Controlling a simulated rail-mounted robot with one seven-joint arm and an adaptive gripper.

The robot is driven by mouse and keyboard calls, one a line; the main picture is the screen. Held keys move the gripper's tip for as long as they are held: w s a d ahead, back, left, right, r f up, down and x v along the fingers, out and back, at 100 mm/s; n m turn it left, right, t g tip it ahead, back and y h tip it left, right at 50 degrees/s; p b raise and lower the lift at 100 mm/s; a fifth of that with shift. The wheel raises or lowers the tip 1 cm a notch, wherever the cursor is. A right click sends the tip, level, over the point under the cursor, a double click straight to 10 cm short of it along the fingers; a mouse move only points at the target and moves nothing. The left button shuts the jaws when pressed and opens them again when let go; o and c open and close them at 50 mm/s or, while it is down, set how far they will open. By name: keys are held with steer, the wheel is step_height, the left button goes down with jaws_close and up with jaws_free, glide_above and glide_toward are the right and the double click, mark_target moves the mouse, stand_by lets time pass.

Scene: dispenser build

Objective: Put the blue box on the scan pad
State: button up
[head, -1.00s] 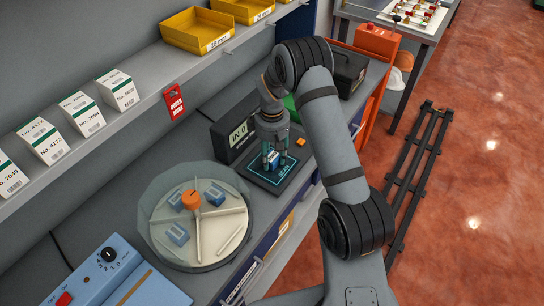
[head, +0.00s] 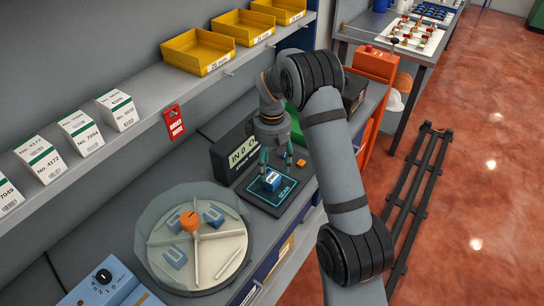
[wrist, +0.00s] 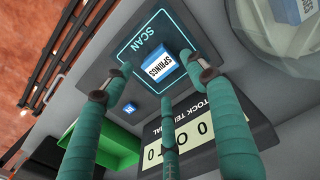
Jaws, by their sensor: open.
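The blue box (head: 271,181) sits on the black scan pad (head: 262,197), inside its lit cyan outline. In the wrist view the box (wrist: 158,68) shows a white label reading SPRINGS, and it lies within the outline on the pad (wrist: 118,50). My gripper (head: 277,157) is open and empty just above the box. Its green fingers are spread and apart from the box in the head view. In the wrist view the fingers reach toward the box from several sides; whether any touches it is hard to tell there.
The stock terminal (head: 240,154) stands behind the pad. A round dispenser (head: 232,243) with several blue boxes and an orange knob (head: 189,221) is at the left. A shelf (head: 212,88) with bins and cartons runs above.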

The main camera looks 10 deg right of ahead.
mark_target(272, 178)
step_height(272, 178, up, 6)
steer(key=shift+b, duration=0.3)
